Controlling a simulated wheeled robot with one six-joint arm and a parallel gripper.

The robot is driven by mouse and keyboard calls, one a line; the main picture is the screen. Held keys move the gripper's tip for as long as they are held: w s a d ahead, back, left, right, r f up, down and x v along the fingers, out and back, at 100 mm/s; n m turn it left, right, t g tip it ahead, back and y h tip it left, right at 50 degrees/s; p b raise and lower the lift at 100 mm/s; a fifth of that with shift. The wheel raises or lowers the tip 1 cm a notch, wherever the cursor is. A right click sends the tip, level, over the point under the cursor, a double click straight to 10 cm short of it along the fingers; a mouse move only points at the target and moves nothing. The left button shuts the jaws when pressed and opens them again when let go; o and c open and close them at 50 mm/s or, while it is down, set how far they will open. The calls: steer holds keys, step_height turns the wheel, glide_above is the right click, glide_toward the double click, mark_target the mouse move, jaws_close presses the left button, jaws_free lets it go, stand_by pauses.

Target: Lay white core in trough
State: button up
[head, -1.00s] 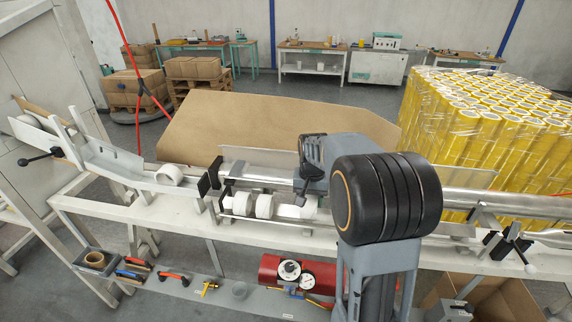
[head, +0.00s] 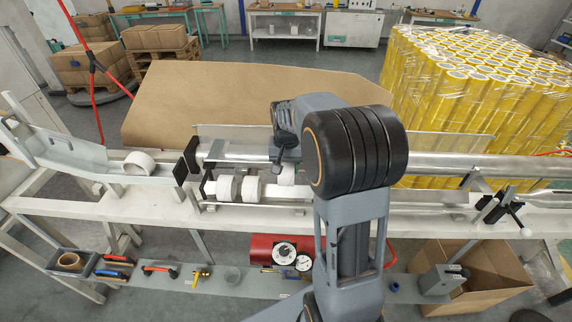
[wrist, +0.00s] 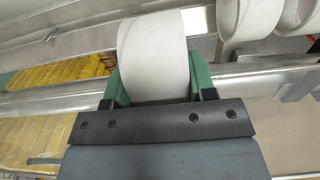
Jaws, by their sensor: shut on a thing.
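My gripper (wrist: 160,95) is shut on a white core (wrist: 153,55), with a green finger on each side of it. The held core (head: 287,175) also shows in the head view, below the gripper, whose fingers are hidden behind my arm. It sits a little higher in the picture than two white cores (head: 228,188) (head: 250,188) on the rail to its left. A pale trough-like chute (head: 70,153) slopes at the far left. Another white core (head: 138,163) lies at its lower end.
A long metal bar (head: 430,165) and black end blocks (head: 180,172) run along the white bench (head: 90,208). A brown board (head: 200,100) stands behind. Wrapped yellow rolls (head: 450,90) fill the back right. Tools and a red gauge unit (head: 275,248) lie on the lower shelf.

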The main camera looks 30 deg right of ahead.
steer(key=shift+f+b, duration=2.75)
steer(key=shift+f, duration=1.4)
steer(key=o, duration=0.8)
step_height(320, 180, up, 14)
steer(key=shift+f, duration=0.1)
